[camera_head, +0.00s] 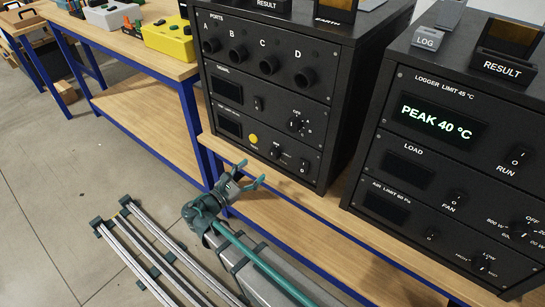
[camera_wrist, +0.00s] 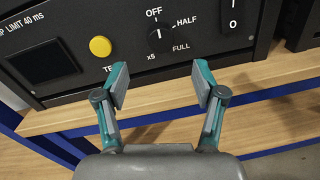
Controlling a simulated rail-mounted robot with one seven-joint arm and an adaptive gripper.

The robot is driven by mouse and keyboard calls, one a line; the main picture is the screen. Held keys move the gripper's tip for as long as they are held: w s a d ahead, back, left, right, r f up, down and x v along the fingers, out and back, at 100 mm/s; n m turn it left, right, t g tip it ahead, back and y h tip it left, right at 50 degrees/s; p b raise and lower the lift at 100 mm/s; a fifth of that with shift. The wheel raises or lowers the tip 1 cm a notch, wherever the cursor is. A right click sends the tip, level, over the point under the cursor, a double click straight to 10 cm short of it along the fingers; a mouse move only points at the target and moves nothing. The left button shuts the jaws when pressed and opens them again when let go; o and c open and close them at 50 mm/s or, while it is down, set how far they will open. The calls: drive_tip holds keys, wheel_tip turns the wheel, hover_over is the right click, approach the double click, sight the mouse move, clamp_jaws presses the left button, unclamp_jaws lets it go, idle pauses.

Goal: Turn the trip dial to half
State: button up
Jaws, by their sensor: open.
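The trip dial (camera_wrist: 160,40) is a round black knob on the black panel, ringed by the labels OFF, HALF, FULL and x5. Its white mark seems to point up toward OFF. It also shows small on the lowest row of the middle cabinet in the head view (camera_head: 276,153). My gripper (camera_wrist: 161,82) is open and empty, its two teal-and-grey fingers spread below the dial and apart from it. In the head view my gripper (camera_head: 252,174) is in front of the cabinet's lower edge.
A yellow button (camera_wrist: 100,46) and a dark display (camera_wrist: 43,62) are left of the dial; a rocker switch (camera_wrist: 231,14) is right. A wooden bench (camera_wrist: 255,74) with a blue edge runs below. A second black cabinet (camera_head: 450,150) reading PEAK 40 °C stands to the right.

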sight(272, 156)
drive_tip(key=x, duration=0.9)
drive_tip(key=shift+w+d, duration=0.1)
drive_tip(key=shift+d, duration=0.05)
drive_tip(key=shift+c, duration=0.3)
drive_tip(key=c, duration=1.1)
